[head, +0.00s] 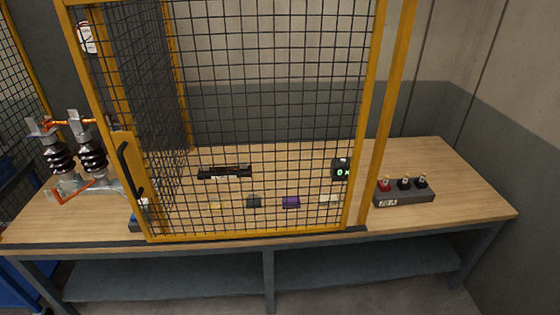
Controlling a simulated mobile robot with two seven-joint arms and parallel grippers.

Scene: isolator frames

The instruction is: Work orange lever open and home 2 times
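An isolator with dark ribbed insulators (92,156) stands at the left end of the wooden bench, outside the mesh door. An orange lever (72,191) shows low at the front of its grey base, lying at a slant. A copper-orange bar (68,123) lies across the tops of the insulators, between grey metal contacts. A small black counter box (341,170) behind the mesh shows a green 0 and a mark like an x. Neither of my grippers is in view.
A yellow-framed mesh door (260,237) with a black handle (130,170) stands across the bench middle. Behind it are a black rail (224,172) and several small blocks. A grey box with red and black terminals (404,196) sits at right. The bench's right end (470,190) is clear.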

